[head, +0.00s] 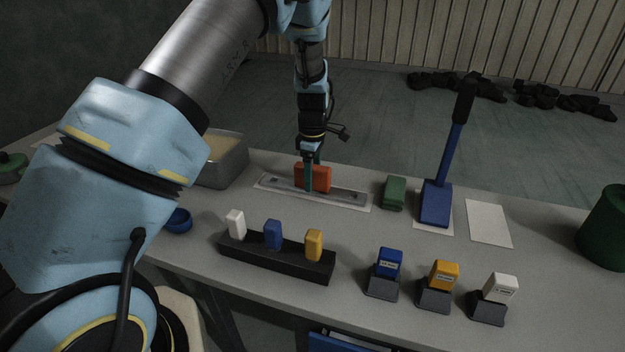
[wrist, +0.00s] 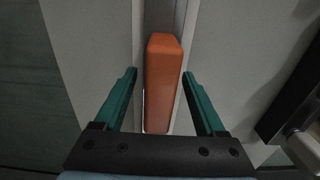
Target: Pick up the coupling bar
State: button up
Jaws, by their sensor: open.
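The coupling bar appears to be the long flat grey bar (head: 346,194) lying on a white sheet (head: 267,181) on the table, with an orange block (head: 320,178) standing up at its middle like a grip. My gripper (head: 311,180) points down at the orange block, with a teal finger in front of it. In the wrist view my gripper (wrist: 160,76) is open, one teal finger on each side of the orange block (wrist: 163,85), with gaps visible. The grey bar (wrist: 167,16) runs beneath the block, partly hidden by it.
A dark rack (head: 290,265) with white, blue and yellow blocks stands in front. Labelled blocks on dark stands (head: 434,298) are at front right. A green block (head: 394,193) and a blue tool with an upright handle (head: 437,203) stand to the right. A grey bin (head: 228,165) is left.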

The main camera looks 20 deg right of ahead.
jog(key=shift+f, duration=0.35)
jog(key=shift+c, duration=0.3)
grip_shut()
jog(key=shift+r, duration=0.1)
dwell(0.8)
